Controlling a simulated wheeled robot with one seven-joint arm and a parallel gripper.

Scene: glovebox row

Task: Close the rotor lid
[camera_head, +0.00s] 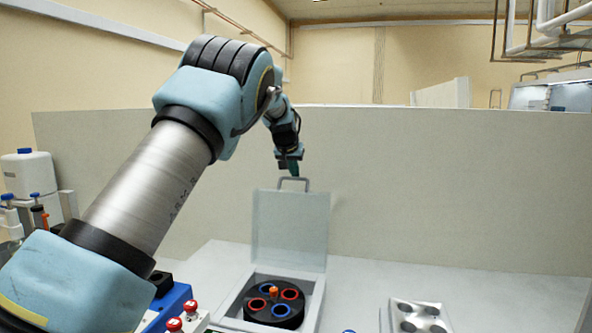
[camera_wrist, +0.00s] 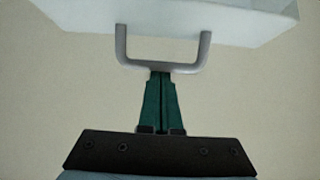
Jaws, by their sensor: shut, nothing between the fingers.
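The rotor lid (camera_head: 289,228) is a pale grey panel standing open and upright at the back of the rotor box (camera_head: 318,302). A grey U-shaped handle (camera_head: 294,180) is on its top edge. The dark round rotor (camera_head: 272,303) below has red and blue ringed holes and an orange knob. My gripper (camera_head: 291,172) is just above the handle. In the wrist view, the shut green fingers of my gripper (camera_wrist: 161,76) point at the middle of the handle bar (camera_wrist: 160,67); the tips are at or very near it. Whether they touch, I cannot tell.
A metal rack with round holes (camera_head: 418,317) is on the bench to the right of the box. A blue device with red knobs (camera_head: 172,312) is at the left front. A white bottle (camera_head: 28,172) stands far left. A pale wall (camera_head: 450,190) runs behind the bench.

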